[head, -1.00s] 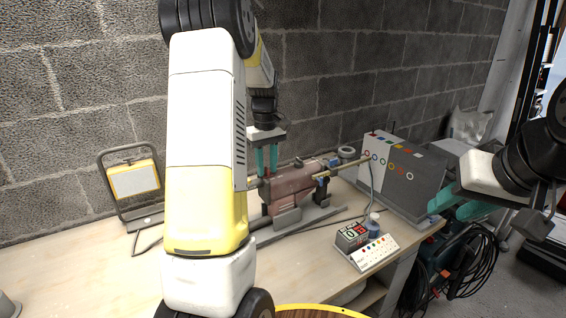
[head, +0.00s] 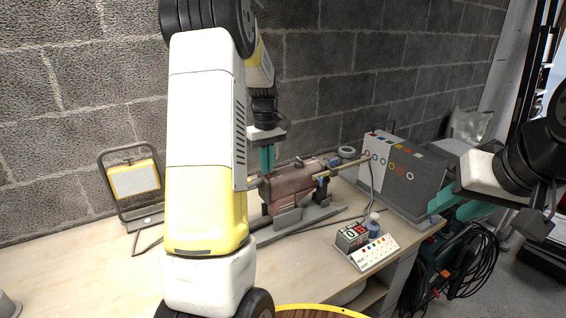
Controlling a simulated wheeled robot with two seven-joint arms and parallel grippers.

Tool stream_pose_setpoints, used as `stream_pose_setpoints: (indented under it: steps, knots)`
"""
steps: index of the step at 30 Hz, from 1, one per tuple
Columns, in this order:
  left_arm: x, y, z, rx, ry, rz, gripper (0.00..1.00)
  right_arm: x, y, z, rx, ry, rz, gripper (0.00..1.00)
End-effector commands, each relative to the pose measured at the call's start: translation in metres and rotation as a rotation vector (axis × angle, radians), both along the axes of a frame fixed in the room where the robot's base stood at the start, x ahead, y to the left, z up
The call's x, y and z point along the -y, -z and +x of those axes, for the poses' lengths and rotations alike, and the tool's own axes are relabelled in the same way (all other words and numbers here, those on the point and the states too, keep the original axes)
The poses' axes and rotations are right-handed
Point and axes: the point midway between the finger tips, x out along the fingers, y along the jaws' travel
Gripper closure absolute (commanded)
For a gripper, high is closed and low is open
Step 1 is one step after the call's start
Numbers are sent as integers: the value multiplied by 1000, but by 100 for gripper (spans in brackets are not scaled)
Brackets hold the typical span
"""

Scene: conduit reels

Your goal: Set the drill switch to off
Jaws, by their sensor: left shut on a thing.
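A reddish-brown machine (head: 292,188), which I take to be the drill, stands on the workbench near the wall, with a rod running out to the right. My left gripper (head: 266,172) points down at its left end. Its teal fingers are close together, shut on a small part there that the fingers hide. I cannot make out the drill switch itself or its setting.
A grey and white case with coloured rings (head: 408,178) stands at the bench's right end. A white strip with coloured dots (head: 374,254) lies at the front edge. A yellow work lamp (head: 134,180) stands at left.

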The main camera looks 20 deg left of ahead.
Motion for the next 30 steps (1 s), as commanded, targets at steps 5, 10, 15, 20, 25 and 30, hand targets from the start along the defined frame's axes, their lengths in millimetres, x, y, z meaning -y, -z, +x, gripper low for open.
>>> stream_pose_setpoints:
  steps: [5,10,15,20,25,30]
  knots:
    - [0,-1,0,1,0,0,100,0,0,0,0,0,0,64]
    - [0,-1,0,2,0,1,100,0,0,0,0,0,0,64]
    - [0,-1,0,2,0,1,100,0,0,0,0,0,0,64]
    - [0,-1,1,3,0,0,100,0,0,0,0,0,0,64]
    - [2,-1,2,3,1,0,100,0,0,0,0,0,0,64]
    - [13,-1,16,5,2,1,100,0,0,0,0,0,0,64]
